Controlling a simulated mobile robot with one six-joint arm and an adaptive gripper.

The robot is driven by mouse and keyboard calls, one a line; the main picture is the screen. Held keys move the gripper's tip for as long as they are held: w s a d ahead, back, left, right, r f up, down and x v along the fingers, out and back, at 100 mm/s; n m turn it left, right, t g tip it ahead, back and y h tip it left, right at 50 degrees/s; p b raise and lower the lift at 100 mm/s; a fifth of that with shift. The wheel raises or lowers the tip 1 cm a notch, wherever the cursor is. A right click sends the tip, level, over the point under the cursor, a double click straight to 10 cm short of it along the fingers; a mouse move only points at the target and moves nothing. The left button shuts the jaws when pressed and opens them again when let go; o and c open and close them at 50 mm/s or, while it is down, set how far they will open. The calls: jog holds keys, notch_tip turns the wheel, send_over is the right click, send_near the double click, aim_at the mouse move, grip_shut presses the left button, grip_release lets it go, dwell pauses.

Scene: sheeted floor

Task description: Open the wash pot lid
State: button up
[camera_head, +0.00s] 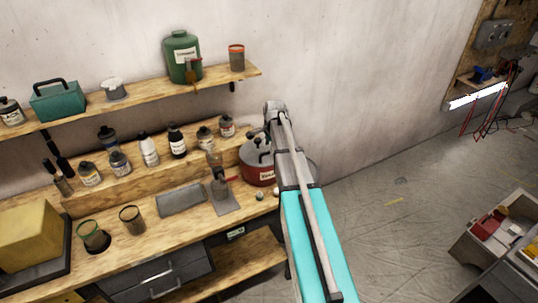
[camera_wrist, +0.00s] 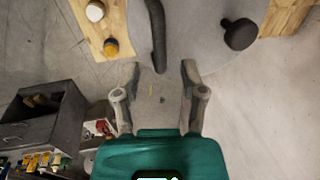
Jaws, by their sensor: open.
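The wash pot (camera_head: 262,174), red with a pale label, stands at the right end of the workbench, partly hidden behind my arm. Its grey lid (camera_head: 256,147) is on it. In the wrist view the lid (camera_wrist: 200,40) fills the top middle, with a dark curved handle (camera_wrist: 156,30) and a black knob (camera_wrist: 240,34) to its right. My gripper (camera_wrist: 162,72) is open, its fingertips at the lid's near edge. The handle's lower end appears between the fingertips; I cannot tell the depth gap. In the head view my arm hides the gripper.
The wooden bench (camera_head: 160,226) holds several bottles, a grey plate (camera_head: 181,200) and a yellow block (camera_head: 30,238). A shelf (camera_head: 140,92) above carries a green canister (camera_head: 182,58). A grey drawer box (camera_wrist: 42,115) stands on the floor. Floor right of the bench is mostly clear.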

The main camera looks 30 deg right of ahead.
jog(key=shift+w+f+b, duration=0.25)
jog(key=shift+f+b, duration=0.75)
jog(key=shift+f, duration=0.3)
grip_shut()
